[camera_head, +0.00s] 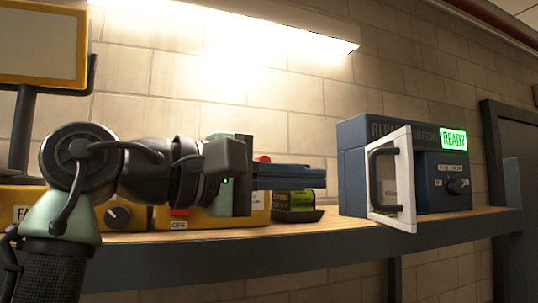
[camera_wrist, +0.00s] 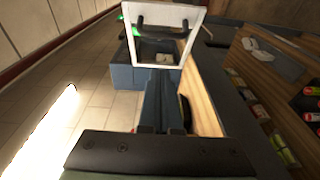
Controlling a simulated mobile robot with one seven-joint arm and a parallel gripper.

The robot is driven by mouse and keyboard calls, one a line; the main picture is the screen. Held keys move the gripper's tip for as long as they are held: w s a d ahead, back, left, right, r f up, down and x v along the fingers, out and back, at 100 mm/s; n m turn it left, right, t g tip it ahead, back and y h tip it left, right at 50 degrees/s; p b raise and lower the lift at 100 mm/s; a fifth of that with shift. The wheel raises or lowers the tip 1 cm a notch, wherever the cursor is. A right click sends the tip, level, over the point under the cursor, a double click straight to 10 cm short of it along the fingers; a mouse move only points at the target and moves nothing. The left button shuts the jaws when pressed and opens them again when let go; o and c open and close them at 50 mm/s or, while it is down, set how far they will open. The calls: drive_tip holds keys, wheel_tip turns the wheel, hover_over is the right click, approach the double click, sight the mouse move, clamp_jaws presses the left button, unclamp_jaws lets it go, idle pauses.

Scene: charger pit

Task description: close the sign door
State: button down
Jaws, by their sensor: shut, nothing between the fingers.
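The sign door (camera_head: 406,170) is a white-framed panel with a black bar handle (camera_head: 373,180). It stands open, swung out from the front of a blue cabinet (camera_head: 430,198) with a lit green READY sign (camera_head: 454,139). The door also shows at the top of the wrist view (camera_wrist: 157,62), with its handle (camera_wrist: 165,29). My gripper (camera_head: 322,178) is shut and empty, pointing right, to the left of the door with a gap between in the head view. Its fingers (camera_wrist: 164,95) point toward the door in the wrist view.
The cabinet stands on a wooden shelf (camera_head: 240,238) with a dark front edge. A small dark tray with green-labelled cells (camera_head: 295,203) sits behind my fingers. Yellow boxes with knobs (camera_head: 125,218) are at left. A dark door frame (camera_head: 512,150) is at far right.

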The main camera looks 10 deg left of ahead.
sight(372, 181)
drive_tip(key=d, duration=0.1)
drive_tip(key=d+p, duration=0.1)
drive_tip(key=d, duration=0.2)
drive_tip(key=shift+w+d, duration=0.3)
drive_tip(key=shift+d, duration=0.1)
drive_tip(key=shift+s+d, duration=0.1)
drive_tip(key=shift+s, duration=0.05)
